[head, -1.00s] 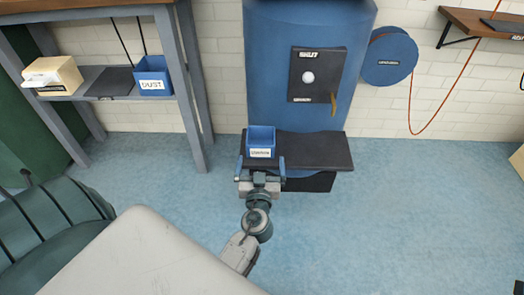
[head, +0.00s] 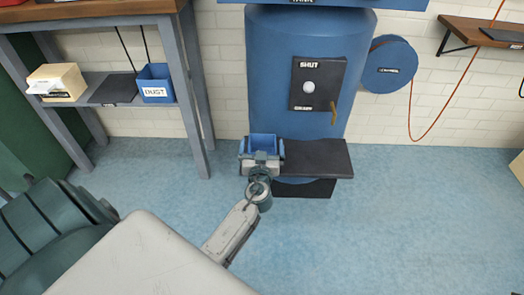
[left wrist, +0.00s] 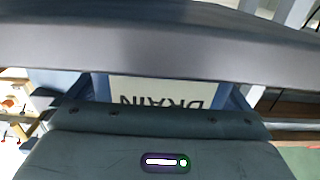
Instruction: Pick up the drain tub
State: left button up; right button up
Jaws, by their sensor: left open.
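The drain tub (head: 262,141) is a small blue open-topped bin on the black ledge at the foot of the blue tank. My left gripper (head: 262,148) is open, with one finger at each side of the tub and its body right in front of it. The gripper hides the tub's front label in the head view. In the left wrist view the tub's white label (left wrist: 165,92) reads DRAIN upside down, close ahead of the gripper body. I cannot tell whether the fingers touch the tub. My right gripper is not in view.
The black ledge (head: 318,158) is bare to the right of the tub. The blue tank (head: 275,70) rises behind it, with a black SHUT panel (head: 317,83) and lever. A blue DUST bin (head: 156,84) stands on the rack shelf at left. Open floor lies to the right.

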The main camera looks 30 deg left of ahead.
pick_arm(q)
jog(key=shift+c, duration=0.2)
jog(key=c, duration=1.4)
jog(key=shift+r, duration=0.1)
jog(key=c, duration=0.3)
jog(key=shift+r, duration=0.1)
jog(key=shift+c, duration=0.2)
jog(key=shift+r+p, duration=0.6)
jog(key=shift+r, duration=1.05)
jog(key=s+a, duration=0.2)
jog(key=s, duration=0.5)
jog(key=s+a+r, duration=0.1)
jog(key=s+a, duration=0.2)
jog(key=s, duration=0.4)
jog(key=shift+s+a+r, duration=0.2)
jog(key=shift+s+a, duration=0.05)
jog(key=shift+s, duration=0.15)
